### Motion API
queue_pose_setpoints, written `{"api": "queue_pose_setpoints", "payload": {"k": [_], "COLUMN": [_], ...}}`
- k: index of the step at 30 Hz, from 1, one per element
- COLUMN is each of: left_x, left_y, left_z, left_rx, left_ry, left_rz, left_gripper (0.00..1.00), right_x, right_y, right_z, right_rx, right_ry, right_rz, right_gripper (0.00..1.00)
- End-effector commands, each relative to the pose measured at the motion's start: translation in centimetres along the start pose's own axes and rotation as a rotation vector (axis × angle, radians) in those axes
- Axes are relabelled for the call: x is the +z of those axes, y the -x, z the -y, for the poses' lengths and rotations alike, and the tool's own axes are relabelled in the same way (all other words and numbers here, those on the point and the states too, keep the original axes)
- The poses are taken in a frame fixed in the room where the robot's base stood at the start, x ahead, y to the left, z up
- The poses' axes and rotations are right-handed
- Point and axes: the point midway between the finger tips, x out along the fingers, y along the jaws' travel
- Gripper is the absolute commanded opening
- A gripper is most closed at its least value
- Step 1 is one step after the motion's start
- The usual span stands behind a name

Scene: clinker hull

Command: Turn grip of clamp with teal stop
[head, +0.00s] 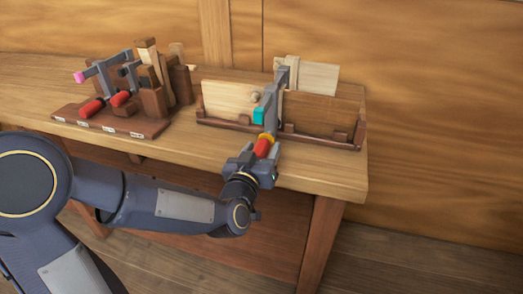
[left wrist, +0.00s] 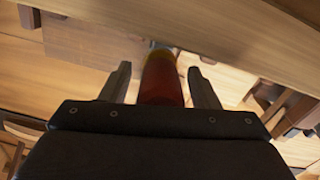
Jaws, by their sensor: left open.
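The clamp with the teal stop (head: 259,115) stands upright at the wooden planks in the brown holder on the right part of the bench. Its grey bar (head: 281,78) rises beside the planks. Its red grip (head: 263,147) with a yellow collar points down toward my left gripper (head: 256,160). In the left wrist view the red grip (left wrist: 161,80) lies between the two open fingers (left wrist: 163,85), with a visible gap on the finger sides. The grip's lower end is hidden by the gripper body. My right gripper is not in view.
A brown rack (head: 110,122) on the left of the bench holds other clamps with red grips, one with a pink stop (head: 79,77). The planks' holder (head: 320,139) has a raised front edge. The bench top (head: 205,150) is bare between them.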

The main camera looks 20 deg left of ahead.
Motion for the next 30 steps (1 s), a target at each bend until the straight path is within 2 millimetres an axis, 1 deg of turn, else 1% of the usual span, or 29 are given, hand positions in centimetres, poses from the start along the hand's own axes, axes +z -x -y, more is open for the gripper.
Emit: {"api": "queue_pose_setpoints", "payload": {"k": [2,8,11,18,19,26,30], "left_x": [-0.02,-0.02,-0.01,-0.01,-0.01,0.02,0.06], "left_y": [-0.28,-0.29,-0.28,-0.27,-0.27,-0.26,-0.27], "left_z": [0.04,0.04,0.04,0.03,0.03,0.01,0.04], "left_rx": [-0.001,-0.001,-0.001,-0.001,0.000,-0.001,-0.005], "left_ry": [0.000,0.000,0.000,0.000,0.000,-0.025,-0.083], "left_rz": [-0.001,0.000,0.000,0.000,0.000,0.000,0.001], "left_gripper": [0.56,0.56,0.45,0.14,0.11,0.11,0.11], "right_x": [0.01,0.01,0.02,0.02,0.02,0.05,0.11], "right_y": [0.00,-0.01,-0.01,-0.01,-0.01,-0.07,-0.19], "right_z": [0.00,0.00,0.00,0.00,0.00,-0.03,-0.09], "right_rx": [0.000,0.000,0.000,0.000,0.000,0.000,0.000], "right_ry": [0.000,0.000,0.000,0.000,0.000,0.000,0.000], "right_rz": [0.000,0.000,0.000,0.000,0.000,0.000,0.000], "right_gripper": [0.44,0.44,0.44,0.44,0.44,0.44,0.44]}}
